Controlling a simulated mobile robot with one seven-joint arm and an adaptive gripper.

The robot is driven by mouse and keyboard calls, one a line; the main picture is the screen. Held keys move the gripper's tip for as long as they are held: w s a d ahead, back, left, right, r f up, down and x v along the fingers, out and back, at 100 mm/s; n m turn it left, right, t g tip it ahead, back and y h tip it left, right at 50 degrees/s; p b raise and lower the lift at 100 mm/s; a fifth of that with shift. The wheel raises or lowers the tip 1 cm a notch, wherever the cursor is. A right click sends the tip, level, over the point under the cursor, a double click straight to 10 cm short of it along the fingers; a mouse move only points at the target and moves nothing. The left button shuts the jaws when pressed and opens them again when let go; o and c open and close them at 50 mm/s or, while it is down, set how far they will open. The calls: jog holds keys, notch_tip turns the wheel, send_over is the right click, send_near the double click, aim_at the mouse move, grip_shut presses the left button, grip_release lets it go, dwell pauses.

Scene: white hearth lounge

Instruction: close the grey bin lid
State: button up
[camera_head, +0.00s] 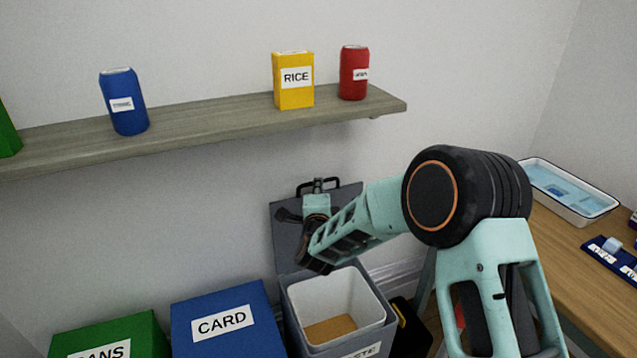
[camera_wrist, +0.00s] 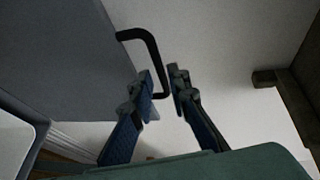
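The grey bin (camera_head: 291,316) stands on the floor below the shelf. Its grey lid (camera_head: 289,236) is raised and leans back near the wall, so the white inner bucket (camera_head: 334,299) shows, with something brown at its bottom. A black handle (camera_head: 319,182) is on the lid's upper edge. My gripper (camera_head: 319,188) is at this handle. In the wrist view the handle (camera_wrist: 157,60) passes between the two fingertips of my gripper (camera_wrist: 163,82), which stand a little apart. I cannot tell whether they touch it. The lid (camera_wrist: 60,60) fills the left of that view.
A blue CARD bin (camera_head: 200,300) and a green bin (camera_head: 120,332) stand to the left. A shelf (camera_head: 200,124) above holds a blue can (camera_head: 124,103), a yellow RICE box (camera_head: 294,92) and a red can (camera_head: 354,72). A wooden table (camera_head: 560,240) with a tray (camera_head: 575,207) is at right.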

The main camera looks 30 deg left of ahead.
jog(key=shift+x, duration=2.4)
jog(key=shift+r, duration=0.1)
grip_shut()
